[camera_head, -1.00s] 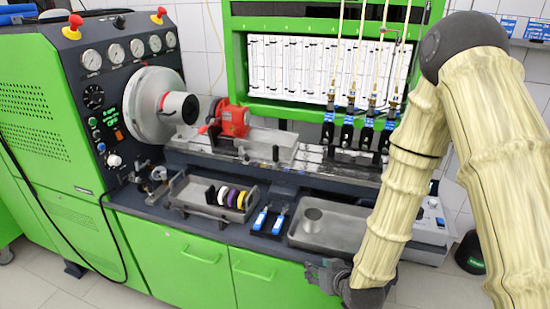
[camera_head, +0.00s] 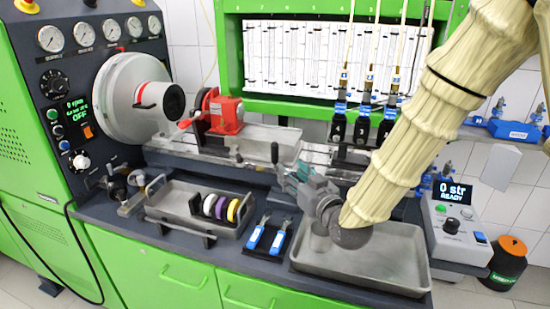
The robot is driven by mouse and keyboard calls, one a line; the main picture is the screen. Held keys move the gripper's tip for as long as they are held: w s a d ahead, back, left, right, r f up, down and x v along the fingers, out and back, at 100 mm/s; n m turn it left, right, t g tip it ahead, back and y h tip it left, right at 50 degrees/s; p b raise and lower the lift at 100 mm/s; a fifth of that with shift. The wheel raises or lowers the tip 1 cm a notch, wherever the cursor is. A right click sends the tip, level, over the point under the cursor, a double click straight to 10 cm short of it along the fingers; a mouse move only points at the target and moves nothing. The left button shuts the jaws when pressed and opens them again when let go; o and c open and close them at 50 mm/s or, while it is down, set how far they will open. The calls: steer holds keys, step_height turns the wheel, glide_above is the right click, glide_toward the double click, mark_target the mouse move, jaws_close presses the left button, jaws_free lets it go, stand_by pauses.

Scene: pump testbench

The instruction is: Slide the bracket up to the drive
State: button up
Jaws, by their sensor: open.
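The bracket is a grey carriage (camera_head: 262,142) on the bench rail, carrying a red part (camera_head: 221,115) near its left end. The drive (camera_head: 134,92) is the large grey round housing at the left, with a dark hub (camera_head: 172,101) facing right. A gap separates the hub from the red part. An upright black-tipped lever (camera_head: 275,154) stands at the carriage's front right. My gripper (camera_head: 282,175) is open and empty, in front of the rail and close to the lever. I cannot tell whether it touches the lever.
A grey tray (camera_head: 160,213) with several coloured rings stands on the bench below the rail. Two blue-handled tools (camera_head: 267,236) lie right of it. A larger shallow tray (camera_head: 385,277) sits under my arm. Black injector holders (camera_head: 361,127) stand on the rail's right part.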

mark_target(277, 156)
steer(key=x, duration=0.3)
steer(key=p+x, duration=0.1)
steer(key=x, duration=0.3)
steer(key=p+x, duration=0.1)
steer(key=x, duration=0.3)
steer(key=shift+r, duration=0.35)
jaws_close()
